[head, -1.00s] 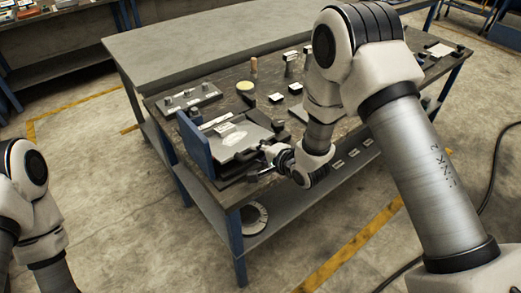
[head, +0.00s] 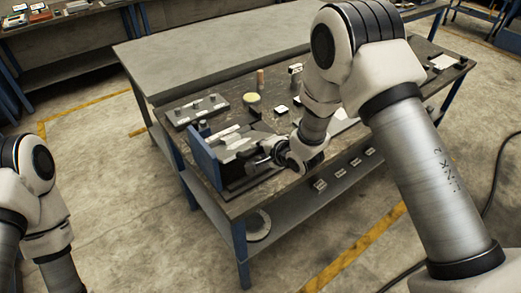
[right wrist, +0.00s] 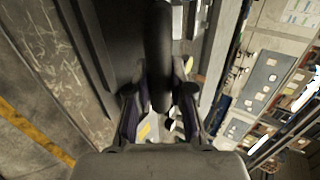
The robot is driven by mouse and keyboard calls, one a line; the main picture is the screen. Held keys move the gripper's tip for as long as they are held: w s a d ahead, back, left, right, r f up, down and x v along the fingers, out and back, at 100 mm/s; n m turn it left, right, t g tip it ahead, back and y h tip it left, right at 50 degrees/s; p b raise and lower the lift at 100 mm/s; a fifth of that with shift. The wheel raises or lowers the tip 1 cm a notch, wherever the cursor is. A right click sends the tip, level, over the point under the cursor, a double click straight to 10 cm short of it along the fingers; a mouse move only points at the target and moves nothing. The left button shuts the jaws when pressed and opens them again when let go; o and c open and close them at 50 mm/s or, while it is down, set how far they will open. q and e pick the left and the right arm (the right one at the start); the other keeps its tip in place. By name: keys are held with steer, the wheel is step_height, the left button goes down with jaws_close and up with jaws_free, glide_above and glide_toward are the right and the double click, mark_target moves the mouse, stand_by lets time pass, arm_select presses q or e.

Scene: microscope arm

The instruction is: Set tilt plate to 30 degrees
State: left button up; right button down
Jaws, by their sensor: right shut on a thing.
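The tilt plate (head: 237,142) is a grey plate in a fixture near the table's front left corner. A blue upright side wall (head: 205,163) stands at its left. The plate looks tilted, its near side raised above the dark base (head: 255,184); I cannot read the angle. My right gripper (head: 262,154) is at the plate's near right side. In the right wrist view, its fingers (right wrist: 158,108) are shut on a dark round bar (right wrist: 158,50), which looks like the plate's handle. The bar's join to the plate is hidden. Only part of my left arm shows; its gripper is out of view.
A grey block with knobs (head: 196,109) lies behind the fixture. A round yellowish disc (head: 252,98) and several small items stand farther back on the dark table. A shelf (head: 285,212) below holds a dial-like disc (head: 258,226). The floor in front is clear.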

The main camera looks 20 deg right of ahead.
steer(key=shift+w+r, duration=0.1)
steer(key=shift+r, duration=0.05)
steer(key=c, duration=1.4)
jaws_free()
steer(key=shift+o, duration=0.6)
steer(key=v, duration=1.1)
steer(key=shift+s, duration=0.35)
steer(key=shift+d+r, duration=0.1)
steer(key=shift+d, duration=0.05)
